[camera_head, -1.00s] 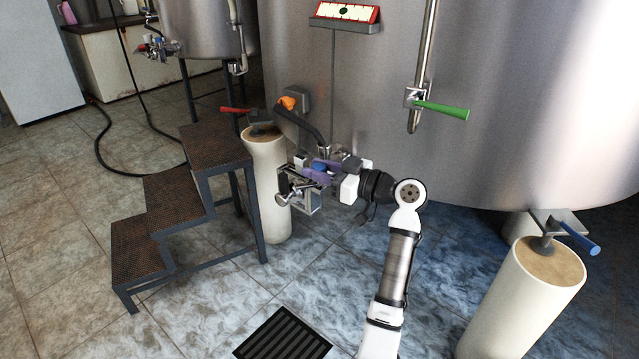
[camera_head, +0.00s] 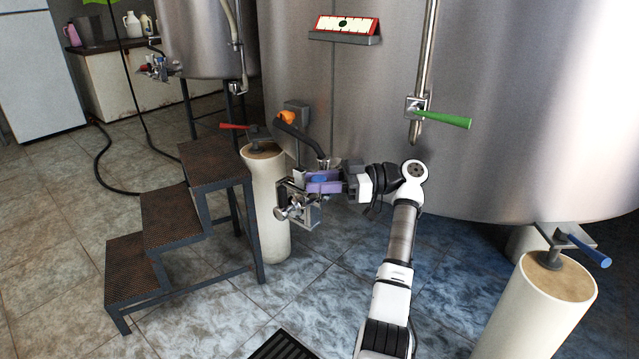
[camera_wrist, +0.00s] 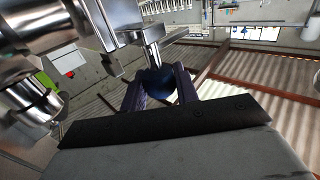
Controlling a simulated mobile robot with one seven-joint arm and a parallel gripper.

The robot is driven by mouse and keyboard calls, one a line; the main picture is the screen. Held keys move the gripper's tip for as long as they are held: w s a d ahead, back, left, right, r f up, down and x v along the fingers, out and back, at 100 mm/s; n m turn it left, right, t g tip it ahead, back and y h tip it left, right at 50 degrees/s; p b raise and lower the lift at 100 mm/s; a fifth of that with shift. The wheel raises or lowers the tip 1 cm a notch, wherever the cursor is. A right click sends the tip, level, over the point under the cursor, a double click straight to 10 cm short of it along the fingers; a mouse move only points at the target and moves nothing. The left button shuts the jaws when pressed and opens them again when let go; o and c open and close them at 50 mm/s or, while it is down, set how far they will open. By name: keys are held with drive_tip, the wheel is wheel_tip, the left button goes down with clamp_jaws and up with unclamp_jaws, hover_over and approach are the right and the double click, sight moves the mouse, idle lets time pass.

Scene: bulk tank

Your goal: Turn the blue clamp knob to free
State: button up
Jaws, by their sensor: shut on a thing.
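The blue clamp knob (camera_head: 319,179) sits on the steel valve assembly (camera_head: 298,208) at the front of the large tank. My gripper (camera_head: 324,182) reaches it from the right, with its purple fingers on either side of the knob. In the wrist view the knob (camera_wrist: 158,84) looks dark blue and lies between the two dark fingers (camera_wrist: 160,92), below a shiny metal stem. The gripper is shut on the knob. The fingers hide part of the knob, and I cannot read its turn angle.
An orange knob (camera_head: 286,117) and a red lever (camera_head: 234,126) are near the valve. A green lever (camera_head: 443,117) is on the tank. A cream pedestal (camera_head: 265,215) and step stool (camera_head: 165,222) stand left. A blue-handled lever (camera_head: 588,250) is at far right.

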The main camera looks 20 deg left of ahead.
drive_tip(key=shift+a, duration=0.15)
drive_tip(key=o, duration=0.9)
drive_tip(key=shift+s, duration=0.1)
drive_tip(key=shift+o, duration=0.2)
